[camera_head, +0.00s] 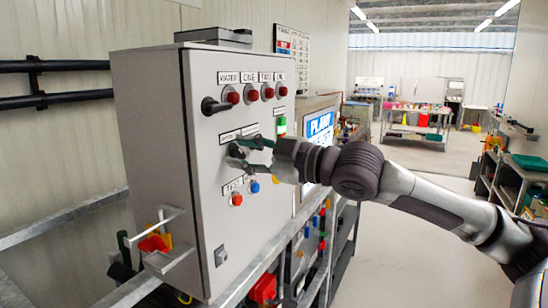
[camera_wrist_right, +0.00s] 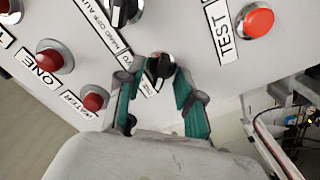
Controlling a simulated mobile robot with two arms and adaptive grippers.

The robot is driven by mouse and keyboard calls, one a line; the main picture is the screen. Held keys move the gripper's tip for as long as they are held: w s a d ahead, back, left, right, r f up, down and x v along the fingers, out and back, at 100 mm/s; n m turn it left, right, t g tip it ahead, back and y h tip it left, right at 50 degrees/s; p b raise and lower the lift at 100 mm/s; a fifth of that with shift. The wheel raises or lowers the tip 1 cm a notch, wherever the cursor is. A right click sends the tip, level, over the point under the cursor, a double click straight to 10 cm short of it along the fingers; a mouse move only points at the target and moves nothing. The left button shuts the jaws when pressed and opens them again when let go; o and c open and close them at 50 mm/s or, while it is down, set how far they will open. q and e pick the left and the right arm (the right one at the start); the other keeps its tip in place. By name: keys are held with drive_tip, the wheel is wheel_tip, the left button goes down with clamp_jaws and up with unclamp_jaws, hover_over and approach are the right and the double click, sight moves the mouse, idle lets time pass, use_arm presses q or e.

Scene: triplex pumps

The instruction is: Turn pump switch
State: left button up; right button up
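A grey control cabinet (camera_head: 150,130) stands left of centre in the head view. My right gripper (camera_head: 240,150) reaches its front panel from the right, at the middle row of switches. In the right wrist view, the two teal fingers of my gripper (camera_wrist_right: 160,105) are apart. A black rotary switch (camera_wrist_right: 160,66) with a small label shows between and just beyond the fingertips. I cannot tell whether either finger touches it. A second black switch (camera_wrist_right: 124,10), labelled HAND OFF AUTO, is at the top edge. My left gripper is not in view.
Red buttons (camera_head: 233,97) line the panel's upper row, near a black handle (camera_head: 214,106). Below my gripper are a red TEST button (camera_head: 236,199) and a blue button (camera_head: 255,187). A metal rail (camera_head: 65,217) runs at the lower left. Floor (camera_head: 395,250) is clear at right.

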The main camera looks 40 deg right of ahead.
drive_tip(key=shift+v, duration=0.75)
drive_tip(key=v, duration=1)
drive_tip(key=shift+s, duration=0.2)
drive_tip(key=shift+d+f, duration=0.1)
